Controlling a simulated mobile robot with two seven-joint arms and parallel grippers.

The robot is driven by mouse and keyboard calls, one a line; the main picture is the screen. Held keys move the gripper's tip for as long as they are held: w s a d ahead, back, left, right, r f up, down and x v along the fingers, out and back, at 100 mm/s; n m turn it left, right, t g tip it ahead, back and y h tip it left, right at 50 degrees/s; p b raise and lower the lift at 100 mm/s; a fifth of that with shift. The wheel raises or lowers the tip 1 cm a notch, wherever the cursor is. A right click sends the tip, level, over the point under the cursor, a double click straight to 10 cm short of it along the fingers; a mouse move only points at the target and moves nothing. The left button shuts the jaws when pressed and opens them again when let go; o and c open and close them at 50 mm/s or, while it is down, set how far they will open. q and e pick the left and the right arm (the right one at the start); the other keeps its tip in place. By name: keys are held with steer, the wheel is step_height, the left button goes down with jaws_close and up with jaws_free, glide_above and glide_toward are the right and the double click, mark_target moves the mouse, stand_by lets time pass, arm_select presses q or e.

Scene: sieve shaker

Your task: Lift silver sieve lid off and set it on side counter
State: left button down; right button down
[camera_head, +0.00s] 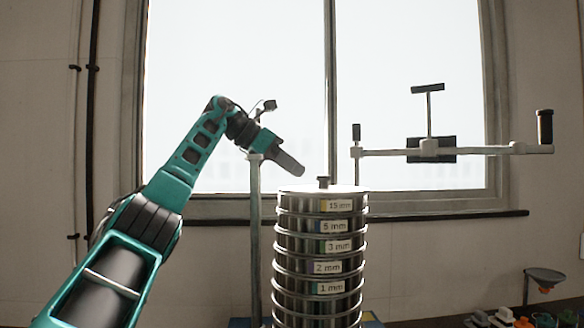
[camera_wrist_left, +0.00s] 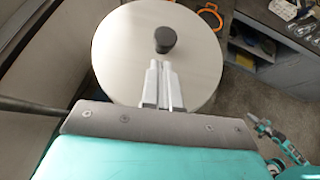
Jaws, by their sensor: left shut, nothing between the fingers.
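The silver sieve lid (camera_head: 300,188) sits on top of the sieve stack (camera_head: 296,248). Its dark knob (camera_head: 323,182) stands up from the middle. In the left wrist view the lid (camera_wrist_left: 122,50) is a pale round disc with the black knob (camera_wrist_left: 165,40) on it. My left gripper (camera_head: 301,172) is above the lid, left of the knob in the head view. In the wrist view its fingers (camera_wrist_left: 158,66) are together and empty, pointing at the knob; contact cannot be told. Part of my right arm shows at the lower right of the wrist view, its fingers unclear.
A clamp bar (camera_head: 470,151) with dark handles extends to the right, clear of the lid. A post (camera_head: 255,220) stands left of the stack. A grey counter (camera_wrist_left: 262,17) with small items lies at the wrist view's upper right. Small coloured items and a funnel (camera_head: 545,275) are at lower right.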

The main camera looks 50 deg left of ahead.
stand_by(0.6)
arm_select(q)
steer(key=shift+r+p, duration=0.65)
steer(key=shift+r, duration=0.2)
steer(key=shift+d, duration=0.2)
